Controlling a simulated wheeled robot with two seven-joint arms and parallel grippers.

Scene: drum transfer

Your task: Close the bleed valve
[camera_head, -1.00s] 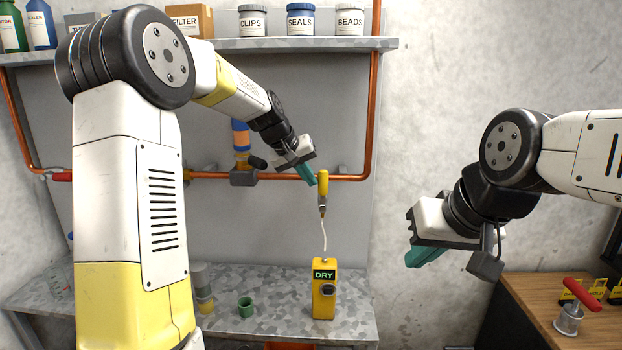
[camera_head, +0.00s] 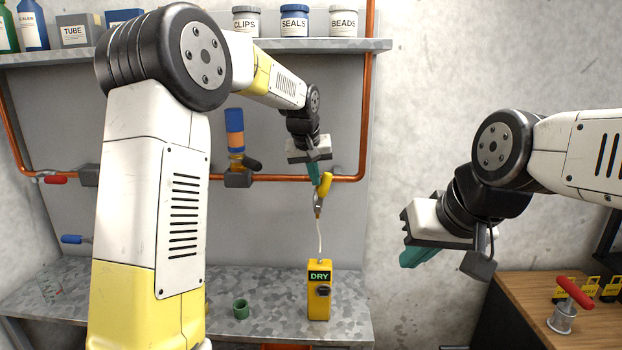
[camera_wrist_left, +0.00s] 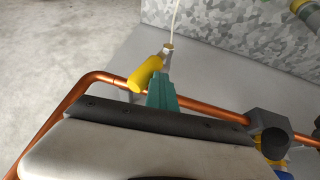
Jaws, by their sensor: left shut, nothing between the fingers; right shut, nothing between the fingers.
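The bleed valve, which I take to be the yellow-handled fitting (camera_head: 325,184), hangs below the right end of the copper pipe. Its handle leans to the right at the top, and a thin white line runs from its metal lower end to the yellow box marked DRY (camera_head: 319,290). My left gripper (camera_head: 314,178) is shut and empty, its teal fingertips just left of the handle's upper end. In the left wrist view the fingers (camera_wrist_left: 161,92) lie right beside the yellow handle (camera_wrist_left: 146,74); I cannot tell whether they touch. My right gripper (camera_head: 415,257) is shut and empty in free air.
The copper pipe (camera_head: 285,178) runs along the back panel, with a dark valve body (camera_head: 238,179) and blue-orange canister (camera_head: 235,130). A red handle (camera_head: 55,180) and a blue handle (camera_head: 72,239) are at left. A shelf (camera_head: 280,45) overhangs.

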